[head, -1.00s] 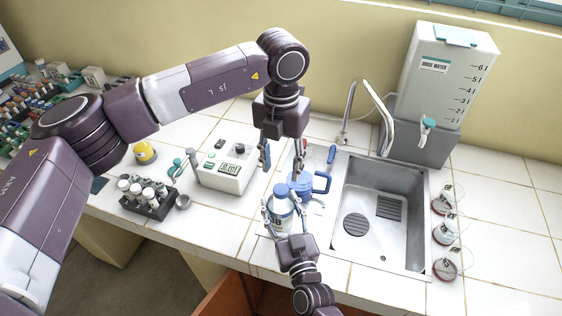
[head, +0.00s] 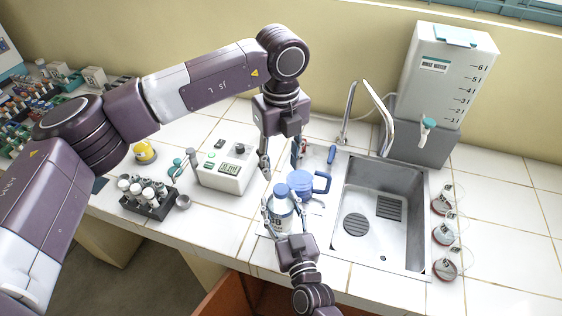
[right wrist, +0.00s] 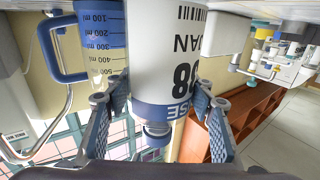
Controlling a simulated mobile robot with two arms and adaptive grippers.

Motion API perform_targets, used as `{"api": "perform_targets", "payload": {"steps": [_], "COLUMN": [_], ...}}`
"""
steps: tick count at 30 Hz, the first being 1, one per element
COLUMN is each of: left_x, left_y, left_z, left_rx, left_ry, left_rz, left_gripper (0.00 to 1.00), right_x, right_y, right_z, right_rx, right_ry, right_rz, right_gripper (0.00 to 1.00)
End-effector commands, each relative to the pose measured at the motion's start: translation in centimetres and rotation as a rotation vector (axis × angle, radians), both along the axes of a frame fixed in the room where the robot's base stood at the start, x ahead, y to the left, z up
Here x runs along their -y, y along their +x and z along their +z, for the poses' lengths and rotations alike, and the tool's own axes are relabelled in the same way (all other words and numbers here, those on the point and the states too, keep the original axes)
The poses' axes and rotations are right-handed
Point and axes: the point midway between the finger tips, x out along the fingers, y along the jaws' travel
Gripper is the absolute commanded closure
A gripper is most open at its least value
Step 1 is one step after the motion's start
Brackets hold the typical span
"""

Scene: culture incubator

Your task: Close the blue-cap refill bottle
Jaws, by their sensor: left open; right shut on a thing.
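The refill bottle (head: 279,213) is white with a dark printed label and stands upright on the counter left of the sink. Its blue cap (head: 281,191) sits on top; I cannot tell how tightly. My right gripper (head: 282,208) is shut around the bottle from the front. In the right wrist view the bottle (right wrist: 168,60) shows upside down between both fingers, with its blue end (right wrist: 160,117) toward the gripper. My left gripper (head: 281,163) is open and empty, pointing down above the cap, apart from it.
The sink (head: 380,258) and tap are to the right. A white instrument (head: 226,168) and a vial rack (head: 149,205) stand to the left.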

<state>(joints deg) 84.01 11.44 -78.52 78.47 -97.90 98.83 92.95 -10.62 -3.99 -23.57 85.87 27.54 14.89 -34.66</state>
Motion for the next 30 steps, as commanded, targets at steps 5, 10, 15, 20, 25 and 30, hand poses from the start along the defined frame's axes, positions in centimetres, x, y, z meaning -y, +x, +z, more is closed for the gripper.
{"api": "perform_targets", "payload": {"steps": [5, 10, 15, 20, 25, 30], "left_x": [0.0, 0.0, 0.0, 0.0, 0.0, 0.0], "left_y": [0.0, -0.1, -0.1, 0.0, 0.0, 0.0], "left_z": [-0.9, -3.4, -6.0, -7.5, -8.0, -8.0], "left_rx": [-0.002, -0.003, -0.003, -0.002, 0.000, 0.000], "left_ry": [0.001, 0.002, 0.001, 0.001, 0.000, 0.000], "left_rz": [-0.001, -0.001, 0.000, -0.001, -0.002, -0.002], "left_gripper": [0.58, 0.58, 0.58, 0.58, 0.58, 0.58], "right_x": [0.0, 0.0, 0.0, 0.0, 0.0, 0.0], "right_y": [0.0, 0.0, 0.0, 0.0, 0.0, 0.0], "right_z": [0.1, 0.1, 0.1, 0.1, 0.1, 0.1], "right_rx": [0.001, 0.001, 0.001, 0.001, 0.001, 0.001], "right_ry": [0.000, 0.000, 0.000, 0.000, 0.000, 0.000], "right_rz": [0.000, 0.000, 0.000, 0.000, 0.000, 0.000], "right_gripper": [1.00, 1.00, 1.00, 1.00, 1.00, 1.00]}}
